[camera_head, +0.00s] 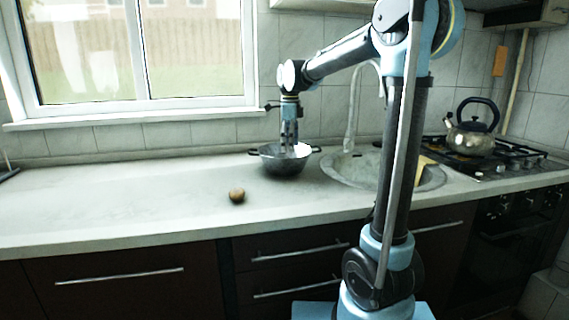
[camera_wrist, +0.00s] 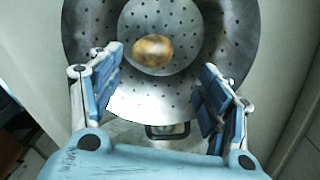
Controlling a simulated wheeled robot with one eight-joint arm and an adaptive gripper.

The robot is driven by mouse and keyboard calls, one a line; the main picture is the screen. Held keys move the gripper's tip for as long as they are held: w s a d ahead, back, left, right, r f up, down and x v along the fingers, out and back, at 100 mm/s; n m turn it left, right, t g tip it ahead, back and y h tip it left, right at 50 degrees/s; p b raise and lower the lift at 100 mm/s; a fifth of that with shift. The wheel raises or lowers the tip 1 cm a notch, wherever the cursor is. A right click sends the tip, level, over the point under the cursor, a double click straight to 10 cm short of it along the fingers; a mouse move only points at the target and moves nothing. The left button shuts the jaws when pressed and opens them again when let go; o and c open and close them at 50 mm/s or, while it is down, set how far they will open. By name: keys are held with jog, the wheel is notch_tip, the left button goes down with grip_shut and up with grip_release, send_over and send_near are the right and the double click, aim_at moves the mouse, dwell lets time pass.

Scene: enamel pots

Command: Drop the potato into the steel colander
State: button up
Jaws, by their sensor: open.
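The steel colander (camera_head: 270,163) stands on the counter left of the sink, with a dark handle on each side. The wrist view looks down into its perforated bowl (camera_wrist: 215,30). A yellow-brown potato (camera_wrist: 152,50) lies in the bottom of the bowl in that view; the colander's wall hides it in the head view. My gripper (camera_head: 289,150) points down at the colander, its fingertips at or just inside the rim. In the wrist view its blue fingers are spread apart, touching nothing that I can see, with the potato beyond them.
A brown roundish thing, like another potato (camera_head: 237,195), lies on the counter (camera_head: 120,205) in front and left of the colander. The sink (camera_head: 345,172) with its tall tap is to the right. A kettle (camera_head: 472,127) stands on the hob. The counter's left side is mostly clear.

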notch_tip(320, 180, up, 12)
dwell(0.6)
jog(key=shift+f, duration=0.1)
